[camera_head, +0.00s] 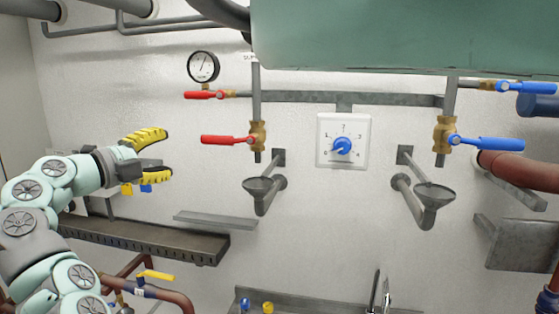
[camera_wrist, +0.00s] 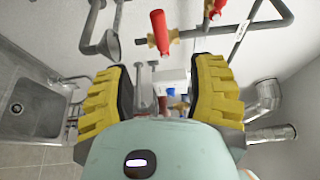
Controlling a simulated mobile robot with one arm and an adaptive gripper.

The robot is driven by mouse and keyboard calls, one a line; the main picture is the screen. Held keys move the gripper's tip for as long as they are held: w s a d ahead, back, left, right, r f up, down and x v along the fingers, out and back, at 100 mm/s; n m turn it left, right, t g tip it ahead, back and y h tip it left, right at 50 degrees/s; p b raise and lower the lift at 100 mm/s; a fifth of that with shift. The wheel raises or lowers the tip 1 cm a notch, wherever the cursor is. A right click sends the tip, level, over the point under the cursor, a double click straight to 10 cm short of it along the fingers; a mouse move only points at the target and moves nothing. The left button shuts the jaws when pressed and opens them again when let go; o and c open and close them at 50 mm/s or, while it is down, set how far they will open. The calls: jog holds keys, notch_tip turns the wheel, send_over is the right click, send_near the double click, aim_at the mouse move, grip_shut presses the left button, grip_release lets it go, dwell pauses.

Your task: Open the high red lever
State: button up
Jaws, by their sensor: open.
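The high red lever (camera_head: 203,95) lies level, handle to the left, on a small brass valve below the gauge. In the wrist view it shows at the top edge (camera_wrist: 214,10), partly cut off. A lower red lever (camera_head: 226,140) points left from a brass valve on the vertical pipe; it also shows in the wrist view (camera_wrist: 160,33). My gripper (camera_head: 167,155) has yellow ribbed fingers, open and empty, left of both levers and lower than them in the head view. In the wrist view the gap between the fingers (camera_wrist: 160,82) holds nothing.
A pressure gauge (camera_head: 203,66) sits just above the high lever. A green tank (camera_head: 400,35) overhangs at the top. Grey drain funnels (camera_head: 265,187) and a dark shelf (camera_head: 150,238) stick out below. A dial panel (camera_head: 343,141) and blue levers (camera_head: 485,143) are to the right.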

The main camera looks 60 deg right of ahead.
aim_at(213, 141)
jog(key=d+p, duration=0.5)
jog(key=d, duration=0.4)
jog(key=shift+s+d+r+p, duration=0.1)
jog(key=shift+d+p, duration=0.1)
jog(key=shift+p, duration=0.2)
jog(key=shift+s+d+p, duration=0.15)
jog(key=shift+d+p, duration=0.15)
jog(key=shift+d, duration=0.85)
jog(key=shift+s+d+p, duration=0.1)
jog(key=shift+d+p, duration=0.2)
jog(key=shift+d, duration=0.85)
jog(key=shift+w+d, duration=0.15)
jog(key=shift+d, duration=0.15)
jog(key=shift+o, duration=0.4)
jog(key=shift+w, duration=0.1)
grip_shut()
